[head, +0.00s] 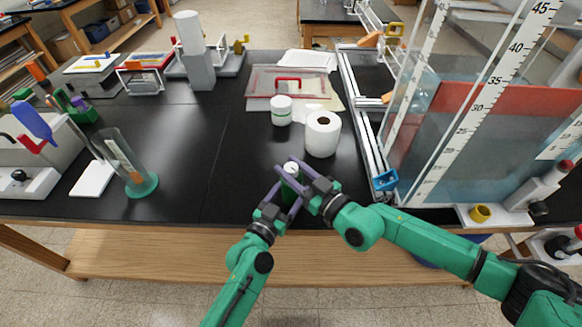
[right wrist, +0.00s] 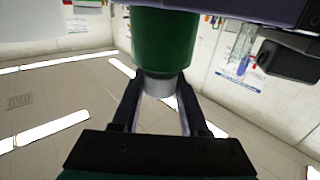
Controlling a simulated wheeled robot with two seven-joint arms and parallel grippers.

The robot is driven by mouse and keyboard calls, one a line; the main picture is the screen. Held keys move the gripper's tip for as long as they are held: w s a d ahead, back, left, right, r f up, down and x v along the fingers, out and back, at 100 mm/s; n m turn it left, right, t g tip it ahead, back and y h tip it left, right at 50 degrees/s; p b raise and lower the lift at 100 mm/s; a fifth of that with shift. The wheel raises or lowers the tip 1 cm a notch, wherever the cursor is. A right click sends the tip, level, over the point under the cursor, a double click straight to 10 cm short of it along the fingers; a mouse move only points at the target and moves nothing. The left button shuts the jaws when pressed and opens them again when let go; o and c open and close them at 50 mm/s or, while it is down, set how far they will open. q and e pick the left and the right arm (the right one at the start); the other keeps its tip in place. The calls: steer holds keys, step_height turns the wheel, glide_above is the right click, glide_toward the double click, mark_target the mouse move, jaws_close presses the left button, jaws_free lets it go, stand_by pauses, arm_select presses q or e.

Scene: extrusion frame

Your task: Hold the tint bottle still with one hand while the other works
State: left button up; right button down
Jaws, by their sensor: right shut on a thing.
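The tint bottle (head: 289,193) is a green bottle with a white cap (head: 291,169), near the front edge of the black bench in the head view. My right gripper (head: 294,170) is shut on the cap, with one finger on each side. In the right wrist view, the white cap (right wrist: 160,86) sits between my right fingers and the green body (right wrist: 163,40) shows above it in the picture. My left gripper (head: 284,195) has its fingers on both sides of the bottle's body, lower down. Whether they press on it is hidden.
A white roll (head: 323,134) and a white jar (head: 281,110) stand behind the bottle. A glass cylinder with a green base (head: 142,186) stands at left. A metal rail frame (head: 362,130) and a tall scaled tank (head: 470,150) stand at right.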

steer(key=shift+w+d+y, duration=0.1)
steer(key=shift+d+y, duration=0.2)
steer(key=shift+c, duration=2.1)
jaws_free()
steer(key=shift+f, duration=0.1)
steer(key=v, duration=1.2)
steer(key=shift+r, duration=0.25)
steer(key=shift+d, duration=0.1)
